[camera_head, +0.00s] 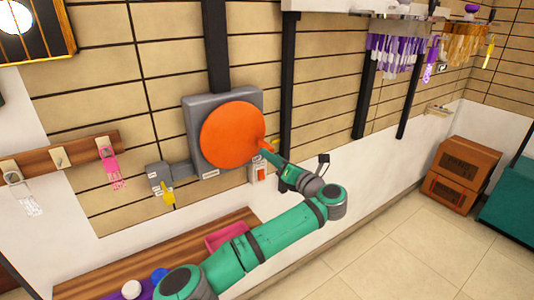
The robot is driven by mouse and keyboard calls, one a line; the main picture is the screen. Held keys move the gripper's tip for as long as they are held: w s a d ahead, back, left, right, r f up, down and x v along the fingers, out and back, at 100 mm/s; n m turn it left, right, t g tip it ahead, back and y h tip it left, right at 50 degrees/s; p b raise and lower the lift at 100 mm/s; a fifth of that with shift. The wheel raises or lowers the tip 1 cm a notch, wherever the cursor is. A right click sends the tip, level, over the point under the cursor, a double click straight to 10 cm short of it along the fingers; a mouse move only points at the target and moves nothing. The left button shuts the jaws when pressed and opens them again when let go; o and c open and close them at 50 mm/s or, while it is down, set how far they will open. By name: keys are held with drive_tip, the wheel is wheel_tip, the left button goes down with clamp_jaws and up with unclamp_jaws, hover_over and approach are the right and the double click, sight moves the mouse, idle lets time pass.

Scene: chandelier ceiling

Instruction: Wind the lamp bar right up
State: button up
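A large orange wheel (233,135) is mounted on a grey wall box (198,108), with a small orange knob or handle (264,144) at its right edge. My green and grey arm reaches up from the bottom, and my gripper (268,151) is at this right edge by the knob. The fingers are too small and covered to tell whether they are shut on it. The lamp bar (405,16) appears to be the pale bar at the top right, with purple crystals (397,55) and amber crystals (459,45) hanging from it. Its upper part is cut off by the frame.
A small grey box (158,174) with a yellow lever (168,194) sits left of the wheel. A red switch (261,173) is below it. A wooden hook rail (80,150) holds crystals. A wooden bench (90,268) carries a pink tray (224,236). Brown boxes (465,165) stand right; floor between is clear.

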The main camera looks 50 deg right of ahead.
drive_tip(key=shift+v, duration=2.6)
